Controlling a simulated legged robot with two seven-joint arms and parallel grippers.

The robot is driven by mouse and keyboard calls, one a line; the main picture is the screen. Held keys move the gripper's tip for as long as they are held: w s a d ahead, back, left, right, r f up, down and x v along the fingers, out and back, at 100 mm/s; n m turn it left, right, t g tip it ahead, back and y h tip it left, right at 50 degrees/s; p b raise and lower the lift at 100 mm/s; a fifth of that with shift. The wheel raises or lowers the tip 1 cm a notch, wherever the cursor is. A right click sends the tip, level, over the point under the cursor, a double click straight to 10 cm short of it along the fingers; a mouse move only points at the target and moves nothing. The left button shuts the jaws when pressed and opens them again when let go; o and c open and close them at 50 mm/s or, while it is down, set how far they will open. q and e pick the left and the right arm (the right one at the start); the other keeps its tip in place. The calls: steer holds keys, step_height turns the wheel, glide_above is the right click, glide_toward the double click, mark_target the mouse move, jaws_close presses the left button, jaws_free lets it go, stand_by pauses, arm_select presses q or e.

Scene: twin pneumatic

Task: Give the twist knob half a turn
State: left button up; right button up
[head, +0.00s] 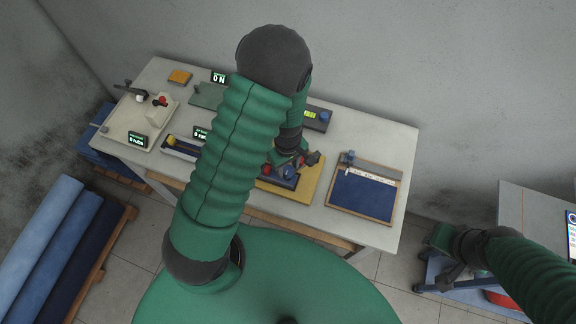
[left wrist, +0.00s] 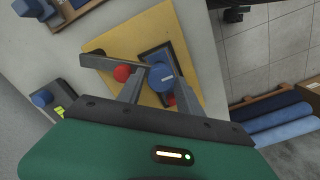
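A blue round knob (left wrist: 160,77) sits on a dark base on a yellow board (left wrist: 185,45) on the table. Red knobs, one of them (left wrist: 122,72) beside the blue one, show on the same board. My left gripper (head: 296,162) is down over the board (head: 312,183); in the left wrist view its two fingers (left wrist: 158,84) stand apart with the blue knob at their tips. Whether they touch it I cannot tell. In the head view my left arm and hand partly hide the knobs. My right gripper (head: 438,280) is away at the right, over no part of the main table.
The table (head: 387,145) also bears a blue pad in a wooden frame (head: 362,193), a beige panel (head: 122,120) with a lever and a red knob, and small lit displays. Blue rolls (head: 45,245) lie at the left. A second table (head: 535,205) stands at the right.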

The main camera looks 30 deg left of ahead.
arm_select(q)
steer(key=shift+w, duration=0.1)
steer(key=shift+r, duration=0.35)
step_height(320, 180, up, 16)
steer(key=shift+p, duration=0.3)
steer(key=m+t+b, duration=0.1)
steer(key=m+b, duration=0.6)
steer(key=b, duration=0.2)
glide_toward(288, 168)
steer(key=s+d, duration=0.2)
steer(key=d, duration=0.1)
steer(key=f+m, duration=0.1)
steer(key=m, duration=0.1)
steer(key=s+d+m+t+b, duration=0.1)
steer(key=m, duration=0.1)
steer(key=f+m+b, duration=0.1)
steer(key=m, duration=0.1)
steer(key=shift+s+d+f+t, duration=0.15)
steer(key=shift+s+f+t, duration=0.15)
steer(key=shift+s+f, duration=0.1)
